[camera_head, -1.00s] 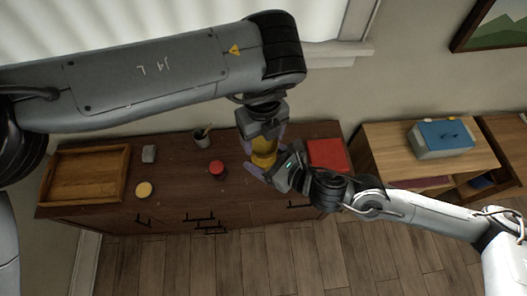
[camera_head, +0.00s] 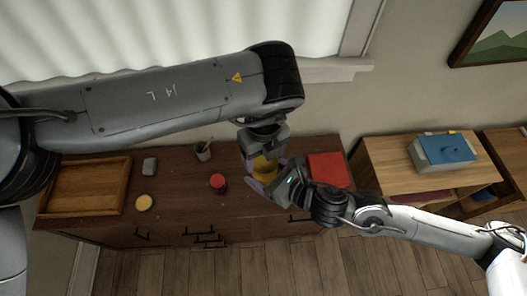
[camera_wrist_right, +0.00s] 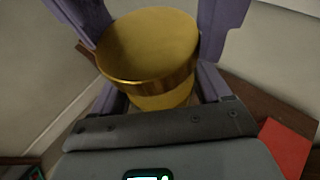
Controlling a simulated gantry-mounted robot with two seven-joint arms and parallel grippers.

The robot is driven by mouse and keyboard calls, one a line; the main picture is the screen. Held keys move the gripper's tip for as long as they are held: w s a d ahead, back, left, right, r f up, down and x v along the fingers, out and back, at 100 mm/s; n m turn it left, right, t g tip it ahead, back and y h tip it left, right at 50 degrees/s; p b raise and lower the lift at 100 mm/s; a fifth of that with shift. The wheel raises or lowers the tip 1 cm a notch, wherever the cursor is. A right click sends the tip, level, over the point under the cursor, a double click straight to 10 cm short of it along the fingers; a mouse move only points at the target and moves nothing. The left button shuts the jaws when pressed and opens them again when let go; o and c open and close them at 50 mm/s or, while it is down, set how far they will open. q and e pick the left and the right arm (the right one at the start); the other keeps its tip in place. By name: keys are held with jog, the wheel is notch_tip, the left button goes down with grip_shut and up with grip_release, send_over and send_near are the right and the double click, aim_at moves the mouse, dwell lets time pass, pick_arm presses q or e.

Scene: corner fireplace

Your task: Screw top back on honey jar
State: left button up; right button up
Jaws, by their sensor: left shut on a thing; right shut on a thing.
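The honey jar (camera_head: 264,167) is a yellow piece between my two grippers, over the right part of the dark cabinet top. In the right wrist view its wide gold top (camera_wrist_right: 150,45) sits over a narrower yellow body (camera_wrist_right: 165,98). Whether the threads are engaged cannot be seen. My left gripper (camera_head: 264,158) points down from above, shut on the upper part, its tips partly hidden. My right gripper (camera_head: 266,175) comes in from the lower right and is shut on the jar. Purple fingers stand on both sides in the right wrist view.
On the dark cabinet (camera_head: 180,220) are a wooden tray (camera_head: 85,208), a yellow round item (camera_head: 144,202), a grey block (camera_head: 149,164), a red-topped jar (camera_head: 217,182), a cup (camera_head: 203,150) and a red book-like item (camera_head: 328,170). A blue-lidded box (camera_head: 445,150) stands on the right table.

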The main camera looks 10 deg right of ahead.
pick_arm(q)
jog(key=shift+f, duration=0.55)
dwell(0.5)
jog(key=shift+m, duration=1.7)
jog(key=o, duration=1)
jog(key=shift+r, duration=2.25)
jog(key=shift+c, duration=0.4)
